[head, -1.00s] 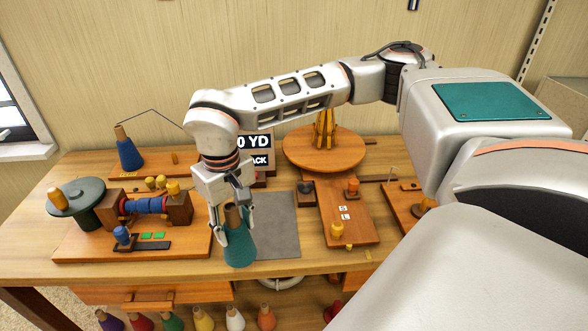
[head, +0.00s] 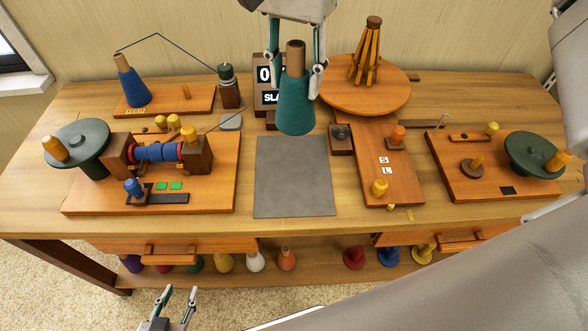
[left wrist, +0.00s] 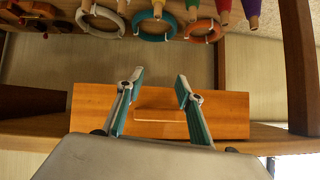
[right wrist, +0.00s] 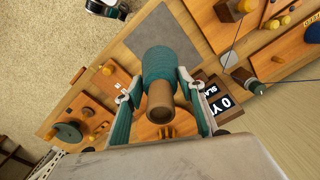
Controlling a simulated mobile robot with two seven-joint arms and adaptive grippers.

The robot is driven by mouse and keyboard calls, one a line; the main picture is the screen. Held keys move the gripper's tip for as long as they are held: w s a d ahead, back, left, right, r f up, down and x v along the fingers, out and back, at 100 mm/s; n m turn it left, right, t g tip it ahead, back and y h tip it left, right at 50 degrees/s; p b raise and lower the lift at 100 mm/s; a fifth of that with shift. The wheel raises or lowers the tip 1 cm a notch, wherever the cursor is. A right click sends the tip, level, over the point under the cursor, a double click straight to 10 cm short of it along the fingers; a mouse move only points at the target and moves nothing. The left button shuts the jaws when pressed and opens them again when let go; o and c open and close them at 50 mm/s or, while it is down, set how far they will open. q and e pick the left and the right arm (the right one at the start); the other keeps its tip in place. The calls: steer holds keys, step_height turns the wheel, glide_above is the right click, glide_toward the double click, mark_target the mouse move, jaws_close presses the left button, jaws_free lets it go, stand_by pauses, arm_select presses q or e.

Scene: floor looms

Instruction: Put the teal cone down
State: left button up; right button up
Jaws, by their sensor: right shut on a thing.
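The teal cone (head: 296,105) has a wooden top and hangs upright above the table near the back edge of the grey mat (head: 293,176). My right gripper (head: 296,75) comes down from the top of the head view and is shut on the cone. The right wrist view shows the cone (right wrist: 168,58) between the two fingers (right wrist: 158,95), with the grey mat (right wrist: 204,22) beyond it. My left gripper (head: 172,300) is open and empty, low in front of the table. In the left wrist view its fingers (left wrist: 158,85) stand apart before a wooden drawer (left wrist: 230,110).
A winder board (head: 90,190) stands left of the mat, and a narrow board (head: 400,185) stands right of it. Behind the cone are a display sign (head: 266,78) and a round turntable (head: 390,90). Several colored cones stand on the shelf below. The mat's surface is clear.

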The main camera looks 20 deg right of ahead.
steer(key=shift+s+a+r, duration=0.1)
steer(key=shift+s+a, duration=0.05)
steer(key=shift+a, duration=0.15)
arm_select(q)
steer(key=shift+w+a+f+b, duration=0.3)
steer(key=shift+f+b, duration=0.2)
steer(key=shift+b, duration=0.55)
arm_select(e)
step_height(320, 180, down, 19)
steer(key=shift+m, duration=0.3)
steer(key=shift+f, duration=0.2)
steer(key=shift+f, duration=0.1)
steer(key=o, duration=1.5)
arm_select(q)
steer(key=shift+s+f, duration=0.2)
steer(key=shift+s, duration=0.15)
arm_select(e)
steer(key=shift+o, duration=0.2)
